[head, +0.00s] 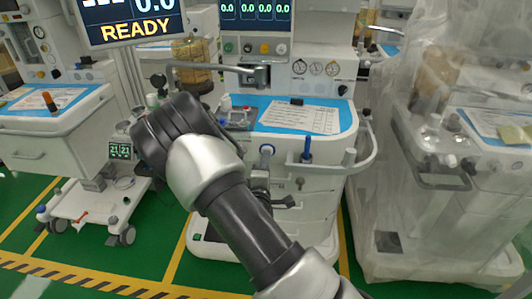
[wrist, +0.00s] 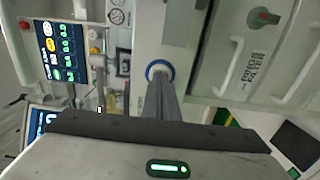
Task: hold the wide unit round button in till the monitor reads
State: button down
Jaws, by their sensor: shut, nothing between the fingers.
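The round button (wrist: 160,67) has a blue ring and a pale centre. It sits on the white front of the middle cart. A large monitor (head: 130,20) reads 0.0 and READY. A smaller monitor (head: 254,13) shows several 0.0 values; it also shows in the wrist view (wrist: 60,48).
The middle cart has a blue top (head: 325,104) with a paper sheet and a curved side handle (head: 372,150). A blue peg (head: 306,148) stands right of the button. A wrapped cart (head: 440,160) is at right, another cart (head: 40,135) at left. Green floor (head: 150,255) is clear in front.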

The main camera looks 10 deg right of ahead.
jog(key=shift+w+d, duration=0.15)
jog(key=shift+w, duration=0.4)
jog(key=shift+s, duration=0.15)
dwell(1.6)
jog(key=v, duration=0.7)
jog(key=shift+s, duration=0.35)
dwell(0.5)
